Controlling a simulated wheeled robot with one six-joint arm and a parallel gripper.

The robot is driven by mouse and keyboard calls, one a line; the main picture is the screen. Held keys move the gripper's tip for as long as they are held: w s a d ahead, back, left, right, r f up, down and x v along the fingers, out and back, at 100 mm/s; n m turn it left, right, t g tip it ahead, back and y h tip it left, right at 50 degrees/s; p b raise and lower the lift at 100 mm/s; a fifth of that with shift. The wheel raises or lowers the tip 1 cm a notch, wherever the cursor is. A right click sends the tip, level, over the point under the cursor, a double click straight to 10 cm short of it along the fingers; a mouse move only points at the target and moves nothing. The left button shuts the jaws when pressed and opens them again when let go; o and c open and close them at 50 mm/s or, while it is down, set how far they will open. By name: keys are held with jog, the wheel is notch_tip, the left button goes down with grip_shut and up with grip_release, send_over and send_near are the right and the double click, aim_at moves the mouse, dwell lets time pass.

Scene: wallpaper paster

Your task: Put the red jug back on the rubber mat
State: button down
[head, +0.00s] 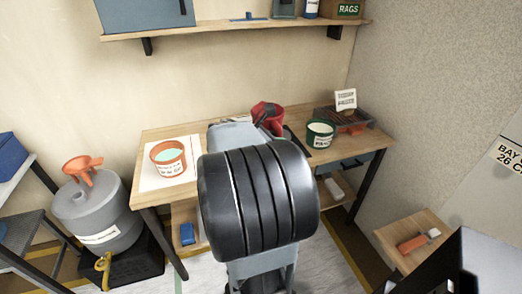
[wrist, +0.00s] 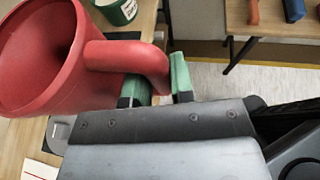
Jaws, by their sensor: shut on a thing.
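The red jug (head: 267,115) is at the back of the workbench, partly hidden behind my arm in the head view. In the wrist view the jug (wrist: 35,62) fills the upper left, its open mouth showing. My gripper (wrist: 158,86) has its green-tipped fingers on either side of the jug's handle and is shut on it. I cannot tell whether the jug's base touches anything. A dark patch that looks like the rubber mat (head: 293,137) shows on the bench between the jug and the green tub, mostly hidden by my arm.
The green tub (head: 320,133) stands just right of the jug. A tray with a grate (head: 347,117) lies at the bench's right end. A shelf (head: 232,27) hangs above.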

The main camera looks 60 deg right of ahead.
jog(key=w+d+f, duration=0.2)
jog(key=w+d, duration=0.1)
jog(key=w+d+f, duration=0.1)
jog(key=w, duration=0.1)
jog(key=shift+w+d+f, duration=0.1)
jog(key=shift+d+f, duration=0.05)
jog(key=shift+d, duration=0.2)
jog(key=w+d+f, duration=0.1)
jog(key=w+d+f+b, duration=0.1)
jog(key=f, duration=0.1)
jog(key=w+d+f, duration=0.1)
jog(key=f, duration=0.1)
jog(key=shift+w+d+f, duration=0.15)
jog(key=shift+f, duration=0.25)
jog(key=shift+f+b, duration=0.5)
jog(key=shift+f, duration=1.05)
jog(key=shift+f, duration=0.15)
jog(key=c, duration=1)
grip_release()
